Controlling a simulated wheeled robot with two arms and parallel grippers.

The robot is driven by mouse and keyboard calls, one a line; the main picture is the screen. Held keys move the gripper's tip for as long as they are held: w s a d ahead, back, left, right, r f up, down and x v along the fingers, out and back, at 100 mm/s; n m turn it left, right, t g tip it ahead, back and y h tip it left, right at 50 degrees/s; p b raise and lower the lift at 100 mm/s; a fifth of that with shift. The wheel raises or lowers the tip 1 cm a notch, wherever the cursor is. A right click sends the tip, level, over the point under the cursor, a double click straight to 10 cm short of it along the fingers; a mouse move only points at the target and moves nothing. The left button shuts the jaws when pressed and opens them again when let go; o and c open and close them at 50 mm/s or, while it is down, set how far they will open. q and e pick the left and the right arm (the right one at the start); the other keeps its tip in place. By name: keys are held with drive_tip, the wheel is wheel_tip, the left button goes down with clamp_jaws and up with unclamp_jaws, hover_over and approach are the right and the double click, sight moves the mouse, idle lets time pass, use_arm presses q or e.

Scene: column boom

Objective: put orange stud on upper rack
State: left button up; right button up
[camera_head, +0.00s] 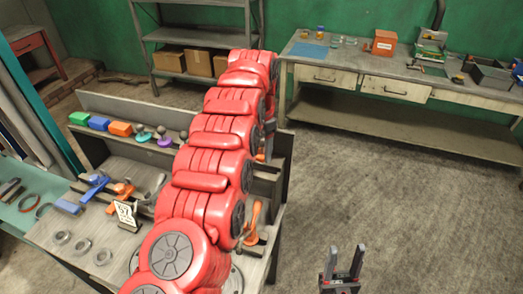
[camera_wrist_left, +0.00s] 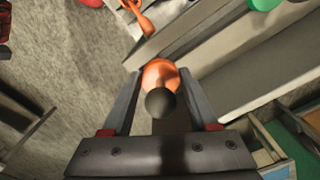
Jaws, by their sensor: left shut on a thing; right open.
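The orange stud (camera_wrist_left: 160,73) has a round orange head and a dark ball end towards the camera in the left wrist view. My left gripper (camera_wrist_left: 161,80) is shut on it, one finger on each side. In the head view my red arm mostly hides that gripper; a small orange patch (camera_head: 262,156) shows beside the arm, but I cannot tell whether it is the stud. The upper rack (camera_head: 105,140) is the raised ledge along the back of the left bench, partly hidden by my arm. A teal stud (camera_head: 142,135) and a purple stud (camera_head: 164,138) stand on it. My right gripper (camera_head: 343,264) is open and empty over the floor.
Below lie grey rings (camera_head: 82,246), a numbered sign (camera_head: 126,213) and an orange-handled tool (camera_head: 252,220). A drawer workbench (camera_head: 400,88) stands at the back right, with clear floor before it.

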use_arm(q)
drive_tip(key=shift+f, duration=0.15)
idle(0.3)
drive_tip(key=shift+f+b, duration=2)
drive_tip(key=shift+f, duration=0.25)
drive_tip(key=o, duration=1.1)
drive_tip(key=shift+r, duration=0.1)
drive_tip(key=shift+r+p, duration=0.35)
drive_tip(key=shift+r, duration=0.95)
drive_tip(key=shift+r+p, duration=1.6)
drive_tip(key=shift+r, duration=0.9)
